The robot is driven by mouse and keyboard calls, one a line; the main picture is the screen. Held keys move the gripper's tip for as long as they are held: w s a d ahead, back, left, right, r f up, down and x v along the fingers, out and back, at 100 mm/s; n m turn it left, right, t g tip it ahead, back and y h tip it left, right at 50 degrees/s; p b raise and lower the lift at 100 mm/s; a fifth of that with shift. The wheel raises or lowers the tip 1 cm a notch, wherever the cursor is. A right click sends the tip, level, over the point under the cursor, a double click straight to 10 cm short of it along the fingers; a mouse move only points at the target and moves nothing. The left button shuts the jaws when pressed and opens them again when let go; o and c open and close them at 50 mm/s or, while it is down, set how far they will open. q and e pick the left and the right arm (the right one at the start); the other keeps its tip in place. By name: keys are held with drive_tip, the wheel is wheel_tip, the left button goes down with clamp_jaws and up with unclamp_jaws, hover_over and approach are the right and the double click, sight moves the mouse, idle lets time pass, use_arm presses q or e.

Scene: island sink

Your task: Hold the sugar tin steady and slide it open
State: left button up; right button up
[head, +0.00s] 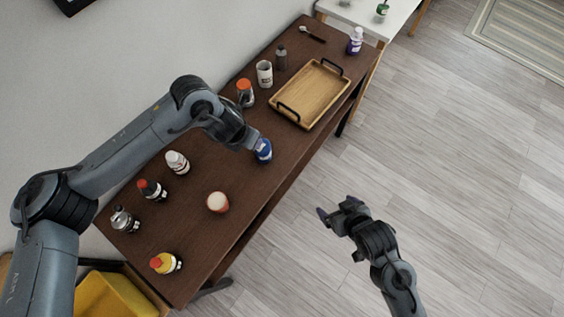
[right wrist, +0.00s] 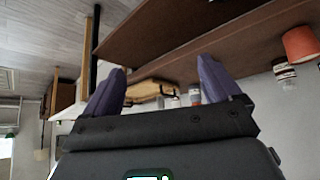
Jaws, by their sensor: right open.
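A small blue container (head: 264,151) with a pale label stands on the brown table at the end of my left arm. I cannot read its label, so I cannot tell for sure that it is the sugar tin. My left gripper (head: 255,143) is at the container's upper left side; its fingers are too hidden to show whether they grip it. My right gripper (head: 327,215) hangs over the floor, right of the table and apart from it. In the right wrist view its two purple fingers (right wrist: 163,68) are spread with nothing between them.
A white table (head: 372,14) stands beyond. Open floor (head: 450,170) lies to the right.

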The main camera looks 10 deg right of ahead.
sight(263, 152)
drive_tip(key=w+a+f+n+t+y, duration=0.35)
drive_tip(key=w+a+f+y, duration=0.35)
drive_tip(key=w+a, duration=0.45)
drive_tip(key=shift+n, duration=0.65)
drive_tip(key=w, duration=0.2)
drive_tip(key=w+a+r, duration=0.1)
drive_tip(key=w, duration=0.2)
drive_tip(key=shift+w+a+r, duration=0.15)
drive_tip(key=shift+w+r, duration=0.15)
drive_tip(key=shift+r, duration=0.05)
drive_tip(key=shift+w+a, duration=0.15)
drive_tip(key=shift+w, duration=0.15)
drive_tip(key=x, duration=1)
drive_tip(key=c, duration=1.1)
drive_tip(key=shift+c, duration=0.2)
